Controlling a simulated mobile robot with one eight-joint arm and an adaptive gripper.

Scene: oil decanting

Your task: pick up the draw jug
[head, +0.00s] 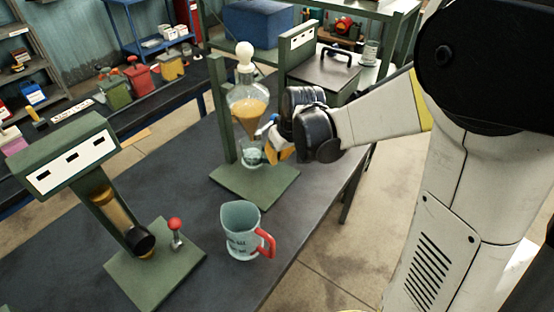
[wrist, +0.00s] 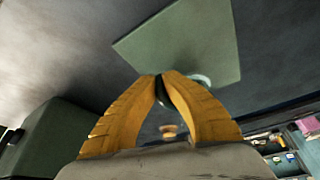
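The jug (head: 240,232), pale grey-blue with dark markings and a red handle on its right, stands upright on the dark table near the front edge. I take it as the draw jug. My gripper (head: 272,150), with yellow fingers, is behind and above it, beside the funnel's lower end, apart from the jug. In the wrist view my fingertips (wrist: 163,76) come close together with a narrow dark strip between them. I cannot tell whether they hold anything. The jug is not clear in the wrist view.
A glass funnel (head: 248,106) with amber liquid hangs in a green stand (head: 255,190); the base also shows in the wrist view (wrist: 185,40). A green device (head: 150,270) with a red-knobbed lever (head: 175,225) stands left of the jug. The table right of the jug is clear.

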